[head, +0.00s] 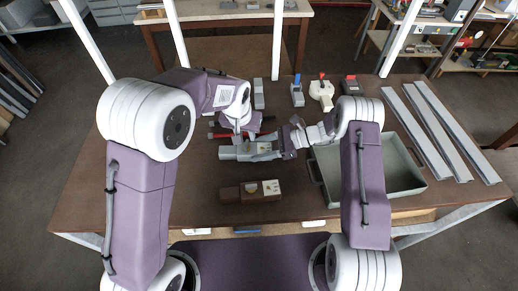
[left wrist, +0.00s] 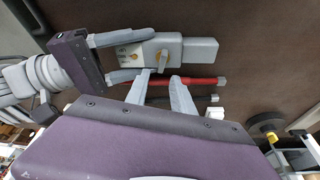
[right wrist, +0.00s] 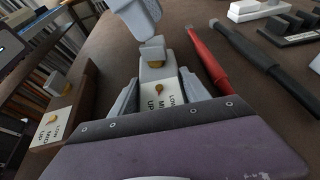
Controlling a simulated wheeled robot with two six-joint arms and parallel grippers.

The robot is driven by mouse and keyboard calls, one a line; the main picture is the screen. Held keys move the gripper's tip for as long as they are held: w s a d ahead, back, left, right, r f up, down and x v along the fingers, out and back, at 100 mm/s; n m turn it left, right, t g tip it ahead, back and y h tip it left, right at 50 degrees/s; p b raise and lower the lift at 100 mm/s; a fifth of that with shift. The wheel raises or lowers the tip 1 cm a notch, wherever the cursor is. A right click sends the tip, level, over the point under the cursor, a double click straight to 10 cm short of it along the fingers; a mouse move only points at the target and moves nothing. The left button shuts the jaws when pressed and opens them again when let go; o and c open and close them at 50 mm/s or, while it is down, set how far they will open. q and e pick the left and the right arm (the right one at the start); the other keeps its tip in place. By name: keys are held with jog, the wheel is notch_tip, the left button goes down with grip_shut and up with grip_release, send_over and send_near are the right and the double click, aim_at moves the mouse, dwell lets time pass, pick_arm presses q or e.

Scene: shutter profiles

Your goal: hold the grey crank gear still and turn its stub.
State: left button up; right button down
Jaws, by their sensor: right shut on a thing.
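The grey crank gear (head: 231,152) lies on the brown table, its labelled face up. My right gripper (head: 274,151) is shut on the gear's body from the right, with one finger along each side. The right wrist view shows the label and a yellow pointer (right wrist: 157,87).
A brown crank gear (head: 232,194) lies nearer the front edge. A red-handled tool (left wrist: 195,83) and a dark one lie just behind the grey gear. A grey-green tray (head: 405,187) stands at the right, with long grey profiles (head: 440,130) beyond. Several small devices line the back.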

aim_at(247, 142)
pick_arm(q)
jog(key=shift+r, duration=0.95)
notch_tip(247, 142, up, 2)
jog(key=shift+r, duration=0.1)
notch_tip(247, 142, down, 8)
jog(key=shift+f, duration=0.1)
grip_shut()
dwell(1.3)
